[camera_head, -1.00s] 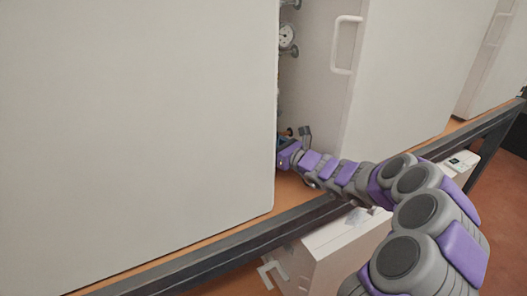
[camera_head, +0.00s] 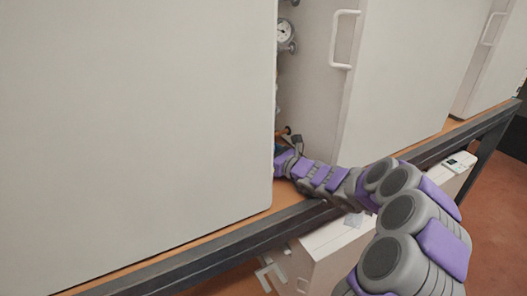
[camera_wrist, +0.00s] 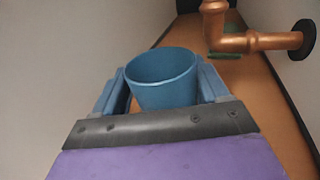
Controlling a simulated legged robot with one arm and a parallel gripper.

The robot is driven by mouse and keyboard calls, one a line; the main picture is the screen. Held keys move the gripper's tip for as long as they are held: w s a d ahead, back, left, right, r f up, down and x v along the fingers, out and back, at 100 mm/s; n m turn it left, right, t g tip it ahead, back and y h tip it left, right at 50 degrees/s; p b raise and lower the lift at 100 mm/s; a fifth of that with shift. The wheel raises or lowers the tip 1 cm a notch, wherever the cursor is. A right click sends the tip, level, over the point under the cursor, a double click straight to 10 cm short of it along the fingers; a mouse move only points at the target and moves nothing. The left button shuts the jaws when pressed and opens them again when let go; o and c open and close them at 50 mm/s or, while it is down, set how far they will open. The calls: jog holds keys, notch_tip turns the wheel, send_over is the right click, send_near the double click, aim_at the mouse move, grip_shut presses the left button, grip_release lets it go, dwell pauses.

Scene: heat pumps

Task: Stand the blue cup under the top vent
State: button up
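The blue cup (camera_wrist: 163,78) stands upright between the two blue fingers of my gripper (camera_wrist: 163,82) in the wrist view. Its rim meets both fingertips, and I see into its empty inside. A thin strip of orange shows beside its lower left side. The cup's base is hidden by my gripper, so I cannot tell whether it touches the orange floor. In the head view my gripper (camera_head: 285,156) is low in the gap between two white panels, and the cup is almost fully hidden. I cannot make out a top vent in either view.
A copper pipe (camera_wrist: 240,42) with a dark wall flange (camera_wrist: 303,40) is ahead on the right. A gauge (camera_head: 283,31) is higher in the gap. A large white panel (camera_head: 130,120) closes off the left, and a handled white door (camera_head: 345,40) is on the right.

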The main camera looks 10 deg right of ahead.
jog(key=shift+r, duration=0.15)
jog(key=p+v, duration=0.1)
jog(key=v, duration=1)
jog(key=shift+w+d, duration=0.1)
jog(key=shift+d, duration=0.05)
jog(key=shift+s+d, duration=0.25)
jog(key=shift+s, duration=0.3)
jog(key=shift+s, duration=0.1)
